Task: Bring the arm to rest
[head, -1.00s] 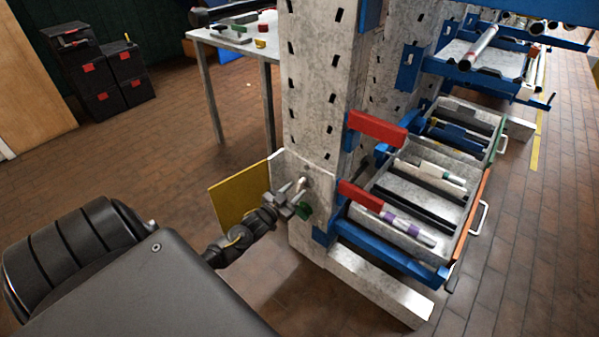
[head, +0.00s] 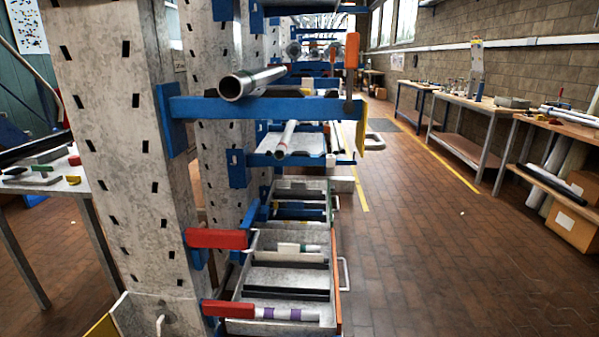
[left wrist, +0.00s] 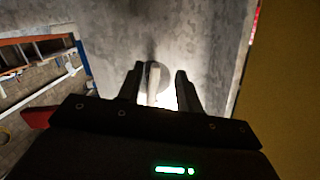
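My left gripper (left wrist: 158,84) shows in the left wrist view. Its two dark fingers are spread apart, in front of a grey metal face. A pale, rounded peg (left wrist: 153,80) on that face shows between the fingers; I cannot tell whether they touch it. In the head view, a small peg (head: 160,325) sticks out low on the grey perforated mast (head: 125,130), at the bottom edge. Neither my left arm nor my right arm shows in the head view.
Blue rack arms (head: 270,108) reach right from the mast, one carrying a steel tube (head: 250,82). Red-tipped arms (head: 217,238) and trays with tubes are below. A yellow panel (left wrist: 285,90) stands close right of my left gripper. The brick aisle (head: 430,230) is clear.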

